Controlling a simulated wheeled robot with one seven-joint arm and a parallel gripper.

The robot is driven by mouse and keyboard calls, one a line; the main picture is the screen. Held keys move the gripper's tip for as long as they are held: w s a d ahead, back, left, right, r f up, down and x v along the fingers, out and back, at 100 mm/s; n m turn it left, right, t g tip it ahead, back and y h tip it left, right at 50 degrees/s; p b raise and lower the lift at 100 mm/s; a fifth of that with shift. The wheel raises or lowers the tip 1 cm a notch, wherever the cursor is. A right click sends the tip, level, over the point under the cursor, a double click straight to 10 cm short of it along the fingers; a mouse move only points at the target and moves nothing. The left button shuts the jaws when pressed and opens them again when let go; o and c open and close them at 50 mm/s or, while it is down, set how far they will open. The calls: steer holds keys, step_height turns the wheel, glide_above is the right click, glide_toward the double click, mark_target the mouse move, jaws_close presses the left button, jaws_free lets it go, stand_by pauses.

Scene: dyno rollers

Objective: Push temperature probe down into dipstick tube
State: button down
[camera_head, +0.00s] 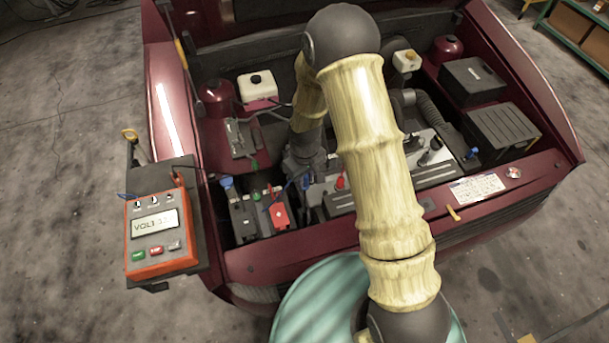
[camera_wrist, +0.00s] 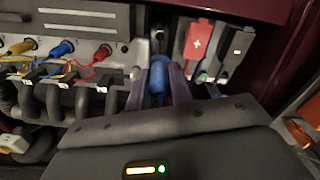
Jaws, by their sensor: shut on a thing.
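My gripper (camera_wrist: 159,85) shows in the wrist view with its two dark fingers shut on a blue-handled piece, which I take to be the temperature probe (camera_wrist: 157,74). In the head view my gripper is low in the engine bay, left of my forearm, and a bit of blue, probably the probe (camera_head: 305,183), shows beside it. The probe's lower end is hidden. I cannot make out the dipstick tube's mouth, nor whether the probe is in it or how deep.
The engine (camera_wrist: 80,35) with yellow, blue and red plugs lies left of my fingers in the wrist view. A battery with a red cover (camera_wrist: 198,40) stands to their right. An orange meter (camera_head: 160,232) sits on the car's left edge. The red front rail (camera_head: 300,245) borders the bay.

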step_height(320, 180, down, 15)
steer(key=b, duration=1)
stand_by(0.9)
steer(key=c, duration=1.2)
jaws_free()
steer(key=shift+o, duration=0.2)
step_height(320, 180, up, 17)
steer(key=shift+r+b, duration=0.15)
steer(key=shift+b, duration=0.75)
